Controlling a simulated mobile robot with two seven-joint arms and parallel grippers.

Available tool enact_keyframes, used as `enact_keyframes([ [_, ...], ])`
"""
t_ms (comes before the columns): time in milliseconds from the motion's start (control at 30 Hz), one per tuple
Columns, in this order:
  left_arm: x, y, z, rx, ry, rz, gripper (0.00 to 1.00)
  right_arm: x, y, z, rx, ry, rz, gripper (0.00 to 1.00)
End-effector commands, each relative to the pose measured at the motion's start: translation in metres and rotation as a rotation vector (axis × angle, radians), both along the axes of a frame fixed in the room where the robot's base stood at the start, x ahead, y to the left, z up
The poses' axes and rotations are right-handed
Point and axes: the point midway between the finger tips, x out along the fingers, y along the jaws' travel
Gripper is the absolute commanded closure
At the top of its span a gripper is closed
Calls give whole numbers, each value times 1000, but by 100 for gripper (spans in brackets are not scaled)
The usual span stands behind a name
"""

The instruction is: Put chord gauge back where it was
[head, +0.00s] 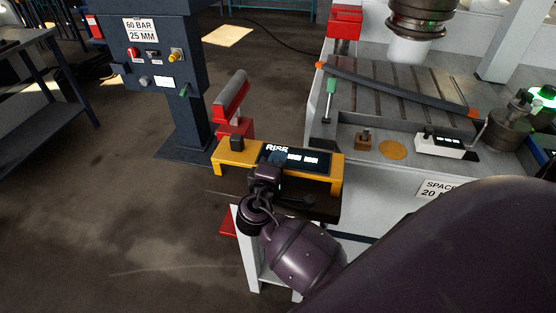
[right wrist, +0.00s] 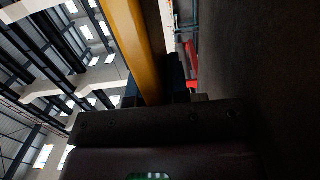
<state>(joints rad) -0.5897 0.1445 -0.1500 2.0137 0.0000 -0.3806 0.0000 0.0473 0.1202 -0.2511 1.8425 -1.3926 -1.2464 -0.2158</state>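The chord gauge appears to be the yellow bridge-shaped device (head: 228,155) with a dark "RISE" display and a black knob. It is over the dark top of a small stand in the head view. My right gripper (head: 276,160) is at the middle of its near side, with dark fingers over part of the display. In the right wrist view, the gauge's yellow body (right wrist: 134,45) runs up from between the fingers (right wrist: 158,98), which look closed on it. Whether its feet touch the stand is hidden. My left gripper is out of view.
The small stand (head: 325,208) adjoins the grey machine bed (head: 375,165). A long dark bar (head: 400,88) lies across the bed, near a green-handled tool (head: 331,88), a brass disc (head: 392,149) and a white readout (head: 440,143). A control pedestal (head: 155,55) stands left. Open floor lies left.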

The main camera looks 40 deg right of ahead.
Motion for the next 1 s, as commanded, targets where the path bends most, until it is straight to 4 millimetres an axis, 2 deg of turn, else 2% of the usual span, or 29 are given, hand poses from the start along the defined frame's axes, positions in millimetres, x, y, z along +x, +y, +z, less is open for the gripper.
enact_keyframes([
  [33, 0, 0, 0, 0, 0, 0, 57, 0, 0, 0, 0, 1, 0, 78],
  [167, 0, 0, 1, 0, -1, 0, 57, 0, 0, 0, 0, 1, 0, 60],
  [533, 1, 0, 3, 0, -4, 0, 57, -1, 2, 4, 0, 1, 0, 60],
  [667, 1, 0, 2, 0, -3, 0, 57, -11, 16, 2, 2, 4, 1, 60],
  [1000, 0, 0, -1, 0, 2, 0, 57, -49, 68, 2, 3, 3, 0, 60],
])
